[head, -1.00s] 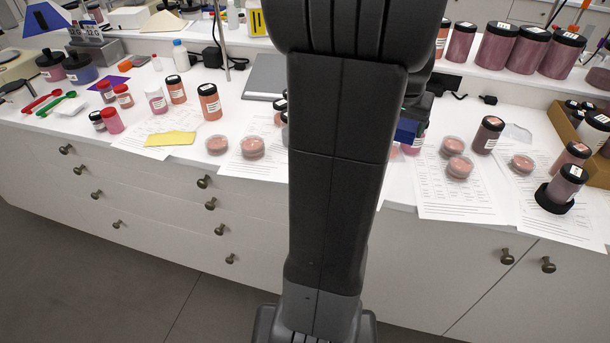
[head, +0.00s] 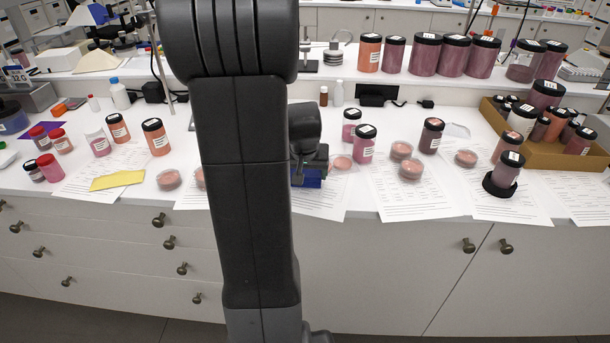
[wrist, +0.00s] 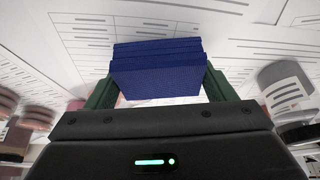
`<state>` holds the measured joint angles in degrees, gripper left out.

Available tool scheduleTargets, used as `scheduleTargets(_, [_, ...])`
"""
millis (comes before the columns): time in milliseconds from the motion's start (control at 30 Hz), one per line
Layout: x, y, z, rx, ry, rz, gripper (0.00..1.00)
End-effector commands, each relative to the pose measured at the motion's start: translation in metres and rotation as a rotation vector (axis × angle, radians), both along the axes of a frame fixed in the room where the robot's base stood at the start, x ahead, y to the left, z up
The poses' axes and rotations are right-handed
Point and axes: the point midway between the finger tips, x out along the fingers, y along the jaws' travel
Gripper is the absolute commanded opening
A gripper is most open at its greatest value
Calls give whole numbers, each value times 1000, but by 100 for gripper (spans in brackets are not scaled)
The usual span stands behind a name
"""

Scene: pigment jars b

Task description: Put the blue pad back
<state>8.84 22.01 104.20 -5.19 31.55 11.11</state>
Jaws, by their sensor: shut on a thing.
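My gripper (wrist: 160,92) is shut on the blue pad (wrist: 158,72) in the wrist view, one green finger at each side of it. The pad is a thick blue block with layered edges. In the head view the pad (head: 307,179) shows below my gripper (head: 308,168), over the printed sheets at the front of the bench. My arm hides part of the bench there. I cannot tell whether the pad touches the paper.
Jars (head: 364,144) and pink dishes (head: 410,169) stand close to the right of the pad. A jar stands in a black ring (head: 497,186) farther right, by a cardboard tray (head: 556,150). A yellow pad (head: 117,181) lies at left. Large jars line the back shelf.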

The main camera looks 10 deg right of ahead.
Motion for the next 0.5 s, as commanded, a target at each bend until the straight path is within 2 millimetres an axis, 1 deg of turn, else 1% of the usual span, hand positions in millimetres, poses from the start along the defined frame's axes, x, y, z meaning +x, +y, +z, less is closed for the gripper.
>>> scheduleTargets(33, [0, 0, -6, 1, 2, 0, 58])
scheduleTargets(100, [0, 0, -10, 0, 0, 0, 58])
scheduleTargets(333, [0, 0, -11, 0, -1, 0, 58])
scheduleTargets(467, [0, 0, -15, 0, -1, 0, 58])
scheduleTargets(500, [0, 0, -14, 0, -1, 0, 80])
